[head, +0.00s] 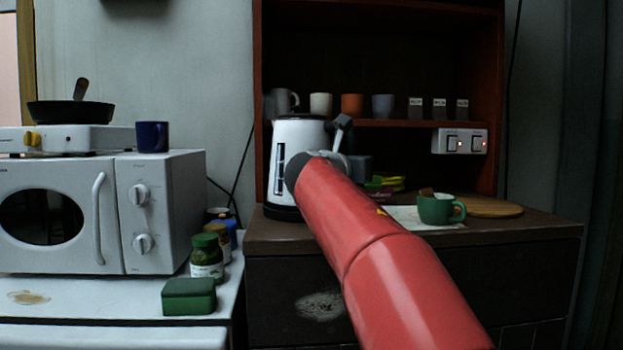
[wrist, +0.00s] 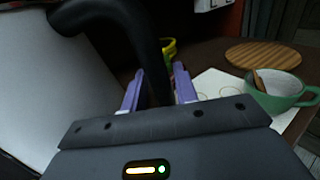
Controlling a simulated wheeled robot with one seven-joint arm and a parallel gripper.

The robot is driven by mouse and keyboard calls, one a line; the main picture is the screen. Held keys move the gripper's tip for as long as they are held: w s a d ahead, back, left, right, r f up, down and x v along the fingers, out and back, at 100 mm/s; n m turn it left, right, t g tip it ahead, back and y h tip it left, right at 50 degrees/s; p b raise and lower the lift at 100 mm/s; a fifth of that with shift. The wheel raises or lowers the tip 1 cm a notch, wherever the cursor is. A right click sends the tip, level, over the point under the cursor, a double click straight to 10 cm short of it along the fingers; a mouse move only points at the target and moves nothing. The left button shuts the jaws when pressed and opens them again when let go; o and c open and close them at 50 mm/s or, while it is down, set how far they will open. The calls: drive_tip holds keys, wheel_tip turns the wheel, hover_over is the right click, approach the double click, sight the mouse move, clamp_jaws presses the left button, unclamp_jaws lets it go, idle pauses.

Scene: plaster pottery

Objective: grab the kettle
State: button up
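The kettle (head: 298,150) is white with a dark base and a dark handle. It stands upright on the brown counter, left side, in the head view. In the wrist view its white body (wrist: 45,85) fills the left, and its black handle (wrist: 158,75) curves down between my fingers. My gripper (wrist: 160,75) has two purple fingers, one on each side of the handle, with a narrow gap seeming to remain; it looks open. In the head view my red arm hides the handle's lower part and most of my gripper.
A green mug (head: 437,209) stands on a white sheet right of the kettle, before a round wooden board (head: 490,207). Several cups line the shelf (head: 410,123) behind. A microwave (head: 60,215) and jars stand at left. A yellow-green item (wrist: 168,47) lies behind the handle.

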clamp_jaws()
drive_tip(key=shift+r, duration=0.15)
drive_tip(key=shift+r, duration=0.2)
